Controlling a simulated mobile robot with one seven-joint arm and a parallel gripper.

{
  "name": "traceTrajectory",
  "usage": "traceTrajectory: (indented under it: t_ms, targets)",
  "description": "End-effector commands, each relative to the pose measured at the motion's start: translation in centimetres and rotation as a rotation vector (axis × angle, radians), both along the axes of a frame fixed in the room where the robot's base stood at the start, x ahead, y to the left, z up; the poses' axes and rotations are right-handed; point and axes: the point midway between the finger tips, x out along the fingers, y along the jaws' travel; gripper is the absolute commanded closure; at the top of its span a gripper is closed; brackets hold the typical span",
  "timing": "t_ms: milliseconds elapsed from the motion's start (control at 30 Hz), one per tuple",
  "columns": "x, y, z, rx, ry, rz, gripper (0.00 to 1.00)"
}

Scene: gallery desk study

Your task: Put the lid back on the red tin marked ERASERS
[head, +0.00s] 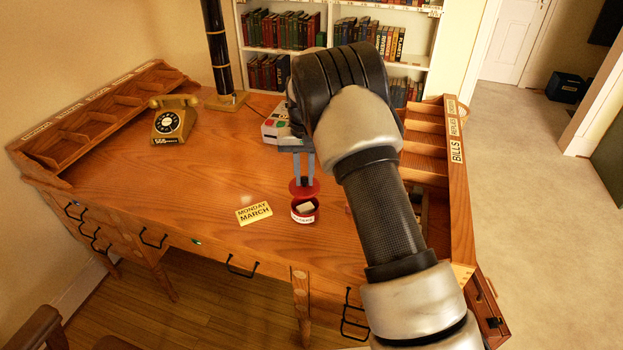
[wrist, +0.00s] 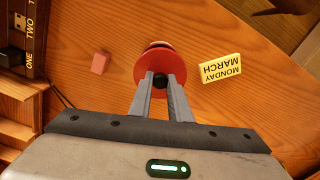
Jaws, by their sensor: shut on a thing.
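The red tin (head: 304,214) stands open on the desk, with a white label on its front and a pale block inside. The label's lettering is too small to read surely. My gripper (head: 304,180) is shut on the red lid (head: 304,189) and holds it just above and behind the tin's mouth. In the wrist view my two fingers (wrist: 161,84) close on the lid's dark knob. The red lid (wrist: 150,67) covers most of the tin there, and only a sliver of the rim shows beyond it.
A yellow MONDAY MARCH card (head: 254,212) lies left of the tin. A small pinkish block (wrist: 100,63) lies on the other side. A telephone (head: 174,120) stands at the back left. The BILLS pigeonholes (head: 456,150) line the right edge.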

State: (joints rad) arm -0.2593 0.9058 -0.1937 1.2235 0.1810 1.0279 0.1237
Motion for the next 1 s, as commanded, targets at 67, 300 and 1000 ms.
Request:
traceTrajectory:
  t_ms: [67,300,1000]
  targets:
    - [0.0,0.0,-0.5,0.0,0.001,0.0,1.0]
    - [-0.1,0.0,-2.4,-0.001,0.001,0.0,1.0]
    - [0.0,-0.1,-6.2,0.0,0.0,0.0,1.0]
